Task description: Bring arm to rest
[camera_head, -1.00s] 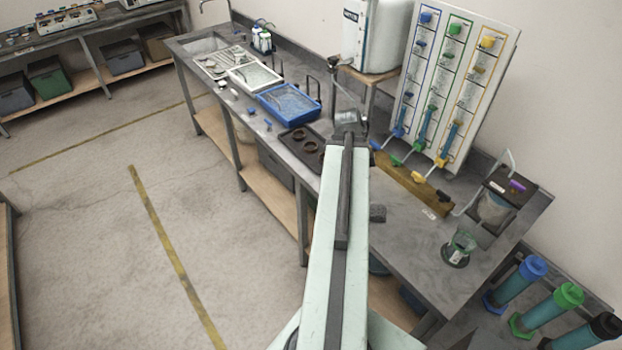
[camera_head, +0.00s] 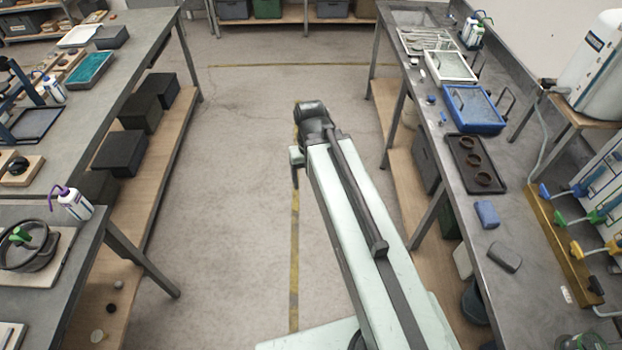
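My arm reaches forward from the bottom of the view, over the aisle floor between two rows of benches. My gripper (camera_head: 296,168) hangs at the arm's far end, small and dark, mostly hidden behind the arm's end. Its fingers cannot be made out, so whether it is open or shut does not show. Nothing is seen held in it. The arm is clear of both benches, above a yellow floor line (camera_head: 294,262).
The right bench (camera_head: 455,203) carries a blue tray (camera_head: 474,108), a dark tray with brown rings (camera_head: 475,165), a blue block (camera_head: 486,214) and a dark block (camera_head: 505,257). The left bench (camera_head: 98,130) holds a teal tray (camera_head: 90,68) and a squeeze bottle (camera_head: 72,202). The aisle floor is free.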

